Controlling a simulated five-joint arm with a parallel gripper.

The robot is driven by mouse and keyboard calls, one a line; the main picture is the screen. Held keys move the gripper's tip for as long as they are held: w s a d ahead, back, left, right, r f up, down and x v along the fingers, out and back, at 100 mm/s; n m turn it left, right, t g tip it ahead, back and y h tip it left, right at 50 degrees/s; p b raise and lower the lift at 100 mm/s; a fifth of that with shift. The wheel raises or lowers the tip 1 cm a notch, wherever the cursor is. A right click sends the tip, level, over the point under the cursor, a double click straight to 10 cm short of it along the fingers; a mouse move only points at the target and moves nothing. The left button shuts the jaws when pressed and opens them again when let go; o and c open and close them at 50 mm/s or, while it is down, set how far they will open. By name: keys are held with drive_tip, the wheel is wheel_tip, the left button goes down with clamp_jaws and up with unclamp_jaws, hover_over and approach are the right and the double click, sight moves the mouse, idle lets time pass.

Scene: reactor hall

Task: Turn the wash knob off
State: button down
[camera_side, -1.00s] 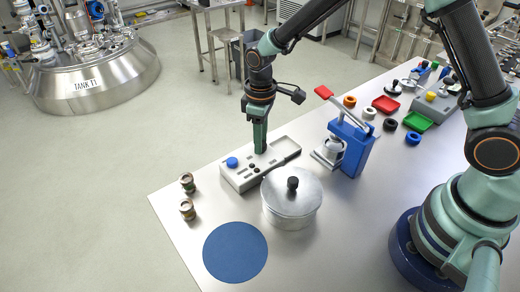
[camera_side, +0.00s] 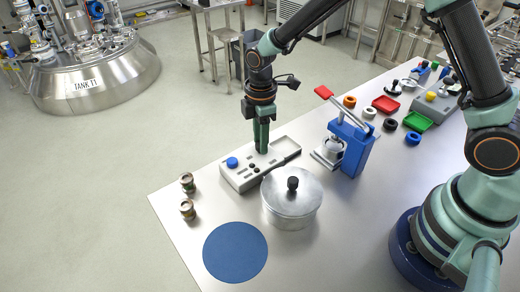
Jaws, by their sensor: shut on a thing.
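A light grey control panel (camera_side: 240,180) lies on the steel table, with a blue knob (camera_side: 232,162) at its left end and small dark buttons near its middle. My gripper (camera_side: 261,149) points straight down over the middle rear of the panel. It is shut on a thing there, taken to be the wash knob. The fingers hide that knob, so its pointer and setting do not show.
A lidded steel pot (camera_side: 291,205) stands close in front of the panel. A blue press with a red-tipped lever (camera_side: 348,145) stands to the right. A blue round mat (camera_side: 235,252) lies in front, empty.

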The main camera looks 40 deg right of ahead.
drive_tip(key=shift+r, duration=0.1)
idle(0.4)
drive_tip(key=c, duration=0.5)
unclamp_jaws()
drive_tip(key=shift+c, duration=0.2)
wheel_tip(320, 180, up, 12)
drive_tip(key=s+d+r+m+t, duration=0.5)
drive_tip(key=s+d+r+m, duration=0.3)
drive_tip(key=s+d+m, duration=0.3)
drive_tip(key=s+m, duration=0.2)
drive_tip(key=m, duration=0.1)
drive_tip(key=shift+s+d+m+t, duration=0.15)
drive_tip(key=shift+s+m+t, duration=0.15)
drive_tip(key=shift+s+m, duration=0.1)
